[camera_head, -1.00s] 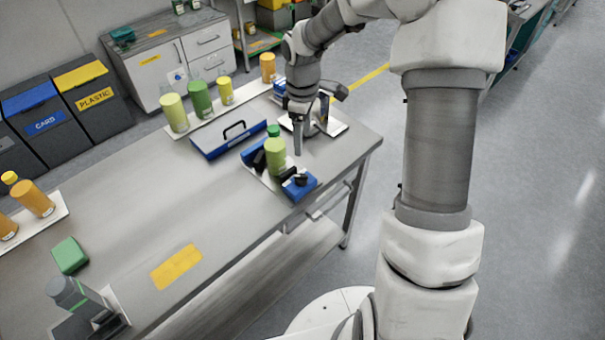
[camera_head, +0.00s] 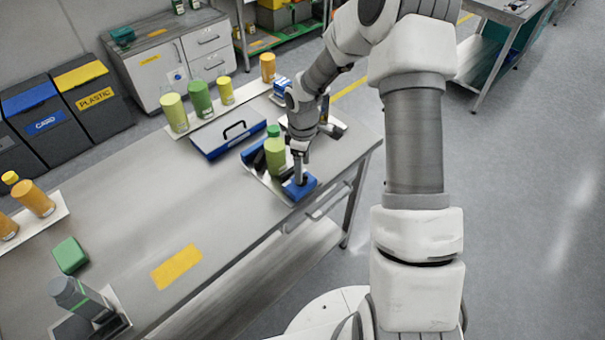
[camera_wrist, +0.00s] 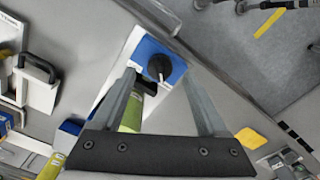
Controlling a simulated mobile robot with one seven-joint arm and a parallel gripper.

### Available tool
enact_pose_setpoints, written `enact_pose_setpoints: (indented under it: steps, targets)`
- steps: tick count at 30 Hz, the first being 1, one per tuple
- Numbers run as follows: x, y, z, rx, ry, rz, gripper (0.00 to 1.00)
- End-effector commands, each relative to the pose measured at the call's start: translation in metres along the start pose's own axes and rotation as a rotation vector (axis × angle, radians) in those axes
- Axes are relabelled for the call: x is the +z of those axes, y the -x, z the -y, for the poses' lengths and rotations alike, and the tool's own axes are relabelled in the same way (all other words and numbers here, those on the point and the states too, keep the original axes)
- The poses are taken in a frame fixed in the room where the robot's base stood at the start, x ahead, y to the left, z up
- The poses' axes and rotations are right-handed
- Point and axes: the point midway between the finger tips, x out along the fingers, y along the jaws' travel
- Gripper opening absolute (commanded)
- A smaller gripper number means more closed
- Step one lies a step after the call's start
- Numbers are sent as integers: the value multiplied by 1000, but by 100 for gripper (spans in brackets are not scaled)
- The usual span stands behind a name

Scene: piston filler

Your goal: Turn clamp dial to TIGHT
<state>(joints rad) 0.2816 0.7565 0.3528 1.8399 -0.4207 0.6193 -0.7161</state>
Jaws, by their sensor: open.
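The clamp dial (camera_wrist: 159,65) is a black knob with a pointer on a blue block (camera_wrist: 145,50). In the wrist view it sits between and just beyond the fingertips of my open gripper (camera_wrist: 158,78). I cannot read any TIGHT mark there. In the head view my gripper (camera_head: 299,180) points down over the blue block (camera_head: 305,191) at the table's front edge, and it hides the dial. Whether the fingers touch the dial is unclear. A light green bottle (camera_head: 275,160) with a green cap stands just left of the block; part of it shows behind my left finger (camera_wrist: 132,114).
A blue-sided tray with a black handle (camera_head: 232,140) lies to the left. Several bottles stand on a white strip behind (camera_head: 212,117). The middle of the table is clear.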

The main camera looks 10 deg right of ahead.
Motion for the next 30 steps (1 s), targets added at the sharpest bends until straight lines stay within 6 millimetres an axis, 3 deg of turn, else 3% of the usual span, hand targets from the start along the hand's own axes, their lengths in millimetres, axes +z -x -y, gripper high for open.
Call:
enact_pose_setpoints:
  steps: [12, 25, 30]
  targets:
    - [0, -32, 0, 0, 0, 0, 76]
    - [0, -37, 0, 0, 1, 0, 76]
    - [0, -37, 0, 0, 1, 0, 47]
